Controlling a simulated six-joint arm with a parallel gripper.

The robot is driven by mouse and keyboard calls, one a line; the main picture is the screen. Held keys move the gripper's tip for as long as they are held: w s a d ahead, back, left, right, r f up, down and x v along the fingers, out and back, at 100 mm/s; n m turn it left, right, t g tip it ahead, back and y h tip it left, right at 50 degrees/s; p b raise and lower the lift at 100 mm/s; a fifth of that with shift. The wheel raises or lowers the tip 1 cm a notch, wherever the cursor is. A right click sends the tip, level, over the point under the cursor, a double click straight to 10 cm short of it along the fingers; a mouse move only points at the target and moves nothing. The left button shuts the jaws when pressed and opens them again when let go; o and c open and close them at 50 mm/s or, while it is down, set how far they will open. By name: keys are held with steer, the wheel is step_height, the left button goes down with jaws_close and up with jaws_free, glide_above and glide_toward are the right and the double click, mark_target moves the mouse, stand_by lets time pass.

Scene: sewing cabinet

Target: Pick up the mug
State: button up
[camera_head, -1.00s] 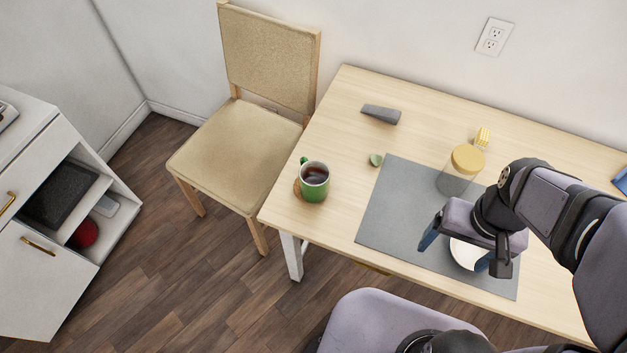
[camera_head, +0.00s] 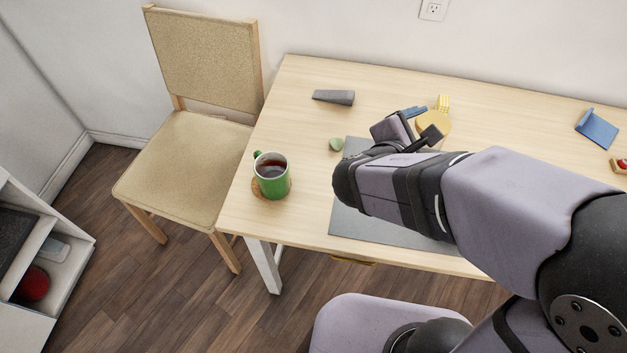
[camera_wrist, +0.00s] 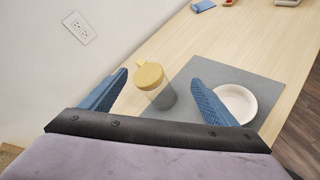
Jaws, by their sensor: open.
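The green mug (camera_head: 271,176) holds a dark liquid and stands upright on a round brown coaster (camera_head: 257,190) near the left end of the table. Its handle points to the back left. My gripper (camera_wrist: 160,85) is open, its two blue fingers spread wide with nothing between them. In the head view my gripper (camera_head: 420,118) is over the back of the grey mat, well to the right of the mug and partly hidden by my arm. The mug is not in the wrist view.
A yellow-lidded jar (camera_wrist: 153,86) stands close beyond my fingers, by the grey mat (camera_wrist: 228,76). A grey wedge (camera_head: 334,97) and a small green object (camera_head: 336,144) lie right of the mug. A chair (camera_head: 190,160) stands left of the table.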

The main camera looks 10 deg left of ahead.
steer(key=w+a+n+t+y+b, duration=0.2)
steer(key=a+n+t+y, duration=0.2)
steer(key=a+n, duration=0.5)
steer(key=n+t+y+b, duration=0.1)
steer(key=n+y+b, duration=0.3)
steer(key=n+y, duration=0.7)
glide_above(269, 161)
steer(key=v, duration=0.4)
steer(key=shift+m+y, duration=0.3)
steer(key=shift+m, duration=0.2)
step_height(269, 161, down, 16)
steer(key=shift+r+p, duration=0.25)
steer(key=shift+p, duration=0.1)
steer(key=shift+p+x, duration=0.45)
steer(key=shift+x, duration=2.05)
steer(key=shift+d, duration=0.1)
steer(key=c, duration=1.6)
steer(key=shift+r, duration=0.4)
steer(key=shift+r+p, duration=0.35)
steer(key=shift+r, duration=4.25)
